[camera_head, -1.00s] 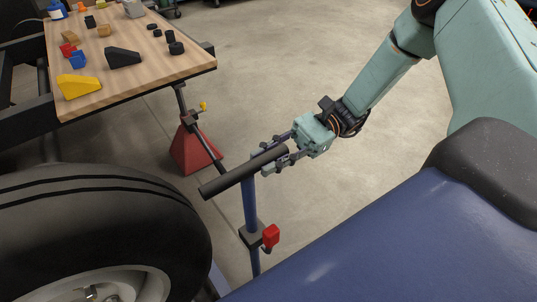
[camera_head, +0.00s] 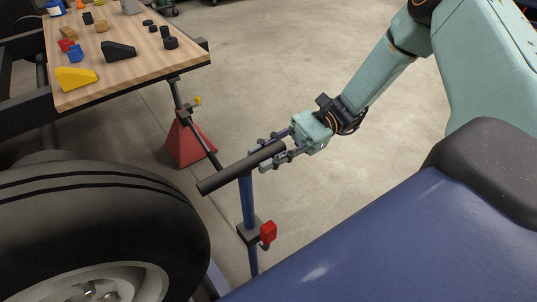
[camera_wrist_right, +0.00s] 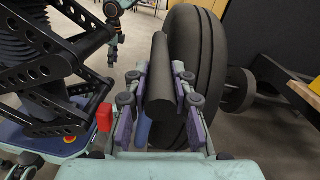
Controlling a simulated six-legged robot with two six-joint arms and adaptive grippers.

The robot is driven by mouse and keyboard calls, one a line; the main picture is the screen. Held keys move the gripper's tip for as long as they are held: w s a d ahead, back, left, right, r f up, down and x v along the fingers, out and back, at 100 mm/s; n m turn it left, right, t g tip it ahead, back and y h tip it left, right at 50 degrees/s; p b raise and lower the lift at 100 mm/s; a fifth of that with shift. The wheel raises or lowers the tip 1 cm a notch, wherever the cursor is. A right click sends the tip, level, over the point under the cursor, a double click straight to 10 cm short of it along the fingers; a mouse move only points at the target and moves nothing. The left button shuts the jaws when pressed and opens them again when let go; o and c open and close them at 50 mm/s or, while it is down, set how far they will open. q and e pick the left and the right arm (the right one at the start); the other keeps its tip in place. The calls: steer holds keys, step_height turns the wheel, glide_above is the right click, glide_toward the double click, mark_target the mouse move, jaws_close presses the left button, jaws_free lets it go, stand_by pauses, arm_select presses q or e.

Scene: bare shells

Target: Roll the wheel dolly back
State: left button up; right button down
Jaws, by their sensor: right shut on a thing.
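The wheel dolly shows as a blue post (camera_head: 248,203) with a black handle bar (camera_head: 226,176) across its top and a red knob (camera_head: 268,232). A large black tyre (camera_head: 90,215) with a pale hub stands beside the post, at the lower left. My right gripper (camera_head: 268,152) is shut on the right end of the handle bar. In the right wrist view, the bar (camera_wrist_right: 160,75) lies between the fingers (camera_wrist_right: 158,105), in front of the tyre (camera_wrist_right: 200,60). The dolly's base is mostly hidden. Part of my left arm seems to show in the wrist view; its fingers are unclear.
A wooden table (camera_head: 135,75) with blocks and wedges stands at the upper left. A red stand (camera_head: 190,140) is on the floor just beyond the handle, near the tyre. Dark frame rails run along the left edge. Concrete floor (camera_head: 290,60) is clear at the top middle.

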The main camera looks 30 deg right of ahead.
steer(key=shift+s+f, duration=0.1)
steer(key=shift+s, duration=0.15)
steer(key=c, duration=1.2)
jaws_free()
steer(key=shift+o, duration=0.4)
steer(key=shift+w, duration=0.1)
steer(key=d, duration=1.2)
steer(key=shift+w, duration=0.45)
